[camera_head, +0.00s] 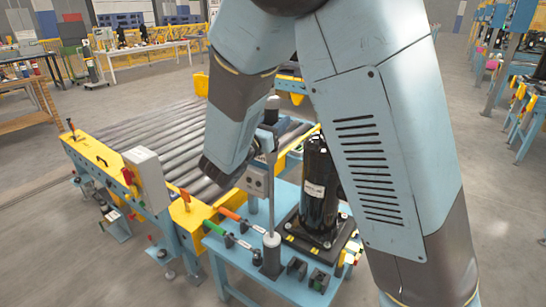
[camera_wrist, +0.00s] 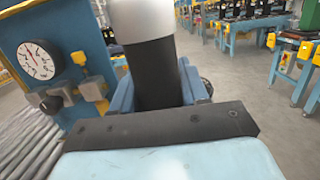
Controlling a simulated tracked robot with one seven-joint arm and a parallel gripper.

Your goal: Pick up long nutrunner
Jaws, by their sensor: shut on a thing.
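The long nutrunner has a grey cap, a black upper body (camera_head: 271,117) and a thin silver shaft, and stands about upright. In the wrist view its black body (camera_wrist: 155,75) rises between my jaws. My gripper (camera_head: 268,137) is shut around this upper body, partly hidden behind my arm; it also shows in the wrist view (camera_wrist: 158,92). I cannot tell whether the tip is still inside the holder.
A black compressor (camera_head: 319,190) stands on the blue bench (camera_head: 298,291) just right of the shaft. Orange-handled (camera_head: 230,214) and green-handled (camera_head: 229,241) tools lie left of the holder. A roller conveyor (camera_head: 150,130) is behind left. A pressure gauge (camera_wrist: 38,58) is at left in the wrist view.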

